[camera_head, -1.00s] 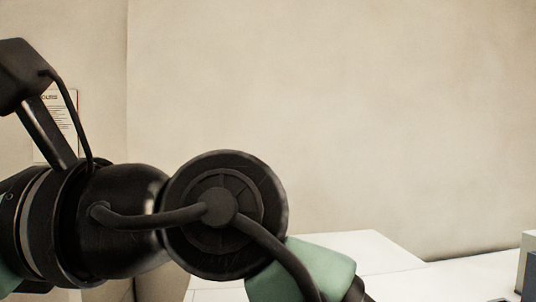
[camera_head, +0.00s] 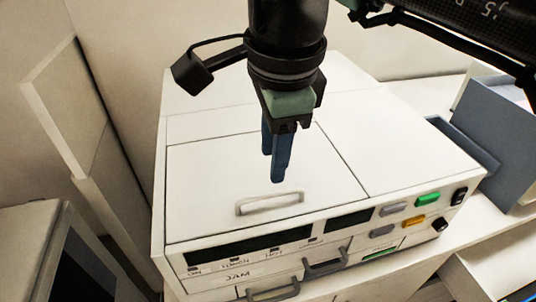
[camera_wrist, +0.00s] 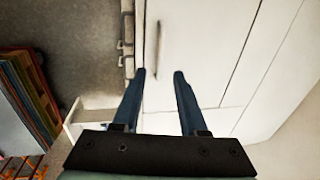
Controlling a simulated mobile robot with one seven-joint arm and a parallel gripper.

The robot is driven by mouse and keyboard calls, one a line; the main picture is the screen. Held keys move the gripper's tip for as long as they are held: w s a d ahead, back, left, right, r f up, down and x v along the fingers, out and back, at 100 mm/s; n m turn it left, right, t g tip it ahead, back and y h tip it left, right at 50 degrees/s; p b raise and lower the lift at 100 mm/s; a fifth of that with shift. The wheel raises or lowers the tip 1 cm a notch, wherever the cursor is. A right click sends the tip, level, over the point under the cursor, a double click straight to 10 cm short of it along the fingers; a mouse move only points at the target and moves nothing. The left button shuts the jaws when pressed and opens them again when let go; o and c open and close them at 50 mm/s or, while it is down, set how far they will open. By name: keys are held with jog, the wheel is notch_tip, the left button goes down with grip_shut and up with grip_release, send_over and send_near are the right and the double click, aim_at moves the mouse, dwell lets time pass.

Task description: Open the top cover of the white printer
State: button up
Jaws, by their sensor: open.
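The white printer (camera_head: 400,140) fills the middle of the head view. Its top cover (camera_head: 210,180) is shut and flat, with a pale bar handle (camera_head: 270,203) near the front edge. My gripper (camera_head: 277,178) points down above the cover, its blue fingers just behind the handle in the picture. The height of the fingertips over the cover is hard to tell. In the wrist view the two fingers of my gripper (camera_wrist: 159,74) stand apart with nothing between them, and the handle (camera_wrist: 158,40) shows beyond them.
The printer's front panel has dark displays, coloured buttons (camera_head: 428,199) and a drawer handle (camera_head: 326,263). A blue-grey tray or box (camera_head: 500,135) stands at the right. A dark-fronted cabinet (camera_head: 55,250) is at the lower left. Free air surrounds the gripper above the cover.

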aim_at(268, 195)
jog(key=f+b, duration=0.1)
jog(key=f, duration=0.1)
jog(key=w+f+b, duration=0.1)
jog(key=f+b, duration=0.1)
jog(key=f, duration=0.1)
jog(key=f+b, duration=0.1)
jog(key=f, duration=0.2)
jog(key=shift+w+a+f, duration=0.25)
jog(key=shift+w+a, duration=0.05)
jog(key=shift+w, duration=0.05)
grip_shut()
jog(key=shift+r, duration=0.1)
dwell(0.8)
